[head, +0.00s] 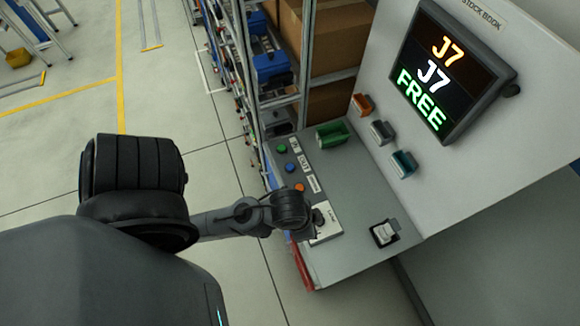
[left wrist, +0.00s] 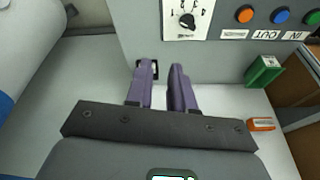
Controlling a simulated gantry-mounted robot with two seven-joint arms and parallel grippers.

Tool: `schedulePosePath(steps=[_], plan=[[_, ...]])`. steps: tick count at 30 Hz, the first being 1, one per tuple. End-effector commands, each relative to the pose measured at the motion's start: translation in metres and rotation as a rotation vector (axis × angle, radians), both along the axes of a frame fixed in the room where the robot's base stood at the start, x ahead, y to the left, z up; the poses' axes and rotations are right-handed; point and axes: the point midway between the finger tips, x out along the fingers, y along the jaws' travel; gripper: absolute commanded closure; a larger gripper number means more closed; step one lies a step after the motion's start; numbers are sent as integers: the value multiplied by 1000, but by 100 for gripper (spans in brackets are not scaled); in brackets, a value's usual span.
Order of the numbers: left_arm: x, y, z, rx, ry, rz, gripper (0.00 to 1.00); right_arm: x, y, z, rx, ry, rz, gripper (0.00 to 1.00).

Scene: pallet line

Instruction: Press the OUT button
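The control panel (head: 352,195) carries green (head: 282,148), blue (head: 290,167) and orange (head: 299,187) buttons in a row, each with a white label. In the left wrist view the OUT label (left wrist: 267,34) appears upside down beside the blue button (left wrist: 280,15). My left arm reaches in from the left in the head view, its dark wrist over the panel's near edge by the dial; its fingers cannot be made out there. In the left wrist view my left gripper (left wrist: 160,65) has two purple fingers, apart and empty, away from the buttons. My right gripper is not in view.
A rotary dial (left wrist: 187,20) sits beside the orange button. A green holder (head: 332,134) and a white-and-black switch-like fitting (head: 384,232) are on the panel. A screen (head: 440,75) reading J7, J7, FREE stands behind. Shelves with boxes (head: 335,40) are beyond. A red strip (head: 302,265) edges the panel.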

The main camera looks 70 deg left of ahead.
Motion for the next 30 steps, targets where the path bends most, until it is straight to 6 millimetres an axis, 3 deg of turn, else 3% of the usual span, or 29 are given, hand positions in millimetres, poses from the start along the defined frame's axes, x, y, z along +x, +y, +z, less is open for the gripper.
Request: schedulePosePath(steps=[1,4,30], plan=[[0,0,0,0,0,0,86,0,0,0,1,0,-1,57],[0,0,0,0,0,0,100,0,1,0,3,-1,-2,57],[0,0,0,0,0,0,100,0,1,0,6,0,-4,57]])
